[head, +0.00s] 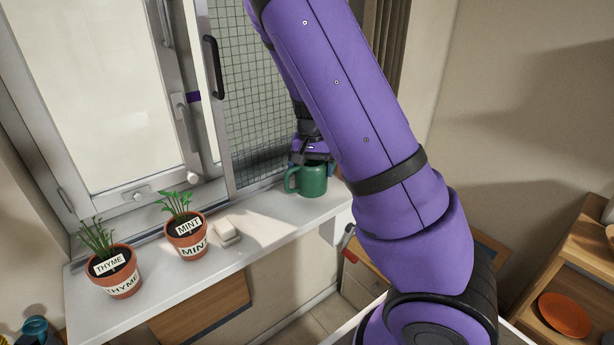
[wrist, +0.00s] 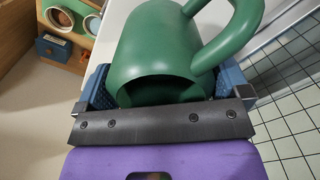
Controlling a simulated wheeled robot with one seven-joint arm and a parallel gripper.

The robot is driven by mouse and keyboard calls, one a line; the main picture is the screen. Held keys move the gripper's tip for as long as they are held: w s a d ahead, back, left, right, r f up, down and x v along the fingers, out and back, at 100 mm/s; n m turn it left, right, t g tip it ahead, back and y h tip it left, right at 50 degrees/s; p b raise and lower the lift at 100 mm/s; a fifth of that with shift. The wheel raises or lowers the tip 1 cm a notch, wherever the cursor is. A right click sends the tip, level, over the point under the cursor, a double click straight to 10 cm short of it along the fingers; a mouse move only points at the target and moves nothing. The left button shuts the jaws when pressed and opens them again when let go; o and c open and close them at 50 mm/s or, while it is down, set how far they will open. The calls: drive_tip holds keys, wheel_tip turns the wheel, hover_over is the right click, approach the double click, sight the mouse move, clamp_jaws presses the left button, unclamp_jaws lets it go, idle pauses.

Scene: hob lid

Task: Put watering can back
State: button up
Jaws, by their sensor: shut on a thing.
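The green watering can (head: 313,181) is at the right end of the white windowsill (head: 265,222) in the head view, upright, its handle to the left. Any spout is hidden. I cannot tell whether its base touches the sill. My gripper (head: 312,156) is at the can's top, shut on it. In the wrist view the can (wrist: 150,55) sits between my two blue finger pads, its dark opening towards the camera and its loop handle at upper right.
Potted thyme (head: 115,272) and mint (head: 186,238) stand on the sill, with a small pale block (head: 226,231) right of the mint. A window with a mesh screen (head: 255,100) is behind. A wooden shelf with an orange plate (head: 565,315) stands at lower right.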

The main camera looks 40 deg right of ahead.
drive_tip(key=shift+w, duration=0.55)
drive_tip(key=f, duration=0.2)
drive_tip(key=shift+w+f, duration=0.3)
drive_tip(key=shift+w, duration=0.05)
drive_tip(key=shift+f, duration=0.5)
drive_tip(key=shift+f, duration=0.1)
drive_tip(key=o, duration=0.9)
drive_tip(key=shift+c, duration=0.2)
